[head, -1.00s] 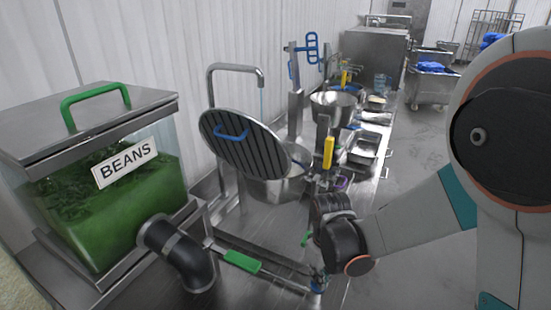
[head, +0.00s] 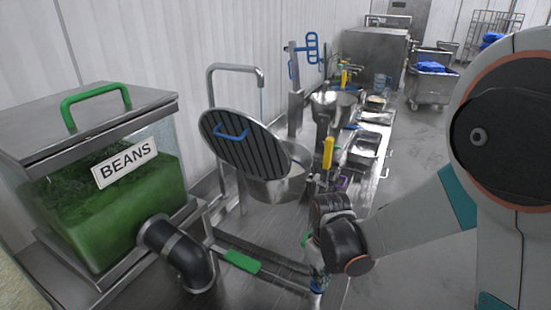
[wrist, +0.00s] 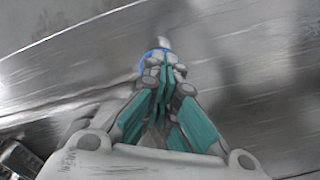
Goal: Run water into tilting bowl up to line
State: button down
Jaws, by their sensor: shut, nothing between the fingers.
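A steel bowl (head: 278,188) stands mid-left in the head view. A tilted dark ribbed lid (head: 240,145) with a blue handle (head: 232,132) covers part of its opening. A bent steel tap (head: 236,68) reaches over it, and a thin pale-blue streak (head: 262,98) hangs below the spout. The fill line and water level cannot be made out. My gripper (head: 318,284) is low in the head view, in front of the bowl and apart from it. In the wrist view its teal fingers (wrist: 162,78) are shut and empty, with a blue ring (wrist: 148,60) just beyond the tips.
A clear bin labelled BEANS (head: 110,195) with a black outlet pipe (head: 180,252) stands at left. A green-handled bar (head: 243,261) lies near my gripper. A yellow handle (head: 328,152), another steel vessel (head: 335,104) and trays (head: 365,150) crowd the counter behind.

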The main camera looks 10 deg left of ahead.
dwell(0.3)
notch_tip(320, 180, up, 5)
jog(key=p, duration=0.3)
jog(key=shift+r, duration=0.1)
dwell(0.5)
jog(key=w+d+r+m+t+b, duration=0.1)
jog(key=w+d+r+m+t, duration=0.4)
jog(key=w+r, duration=0.5)
jog(key=s+d+f+m+t+b, duration=0.1)
jog(key=s+d+b, duration=0.3)
jog(key=s, duration=0.7)
jog(key=s+d+m+t+b, duration=0.1)
jog(key=s+d+b, duration=0.4)
jog(key=s, duration=0.7)
jog(key=shift+d+f+m, duration=0.15)
jog(key=shift+f+m, duration=0.2)
jog(key=shift+m, duration=0.15)
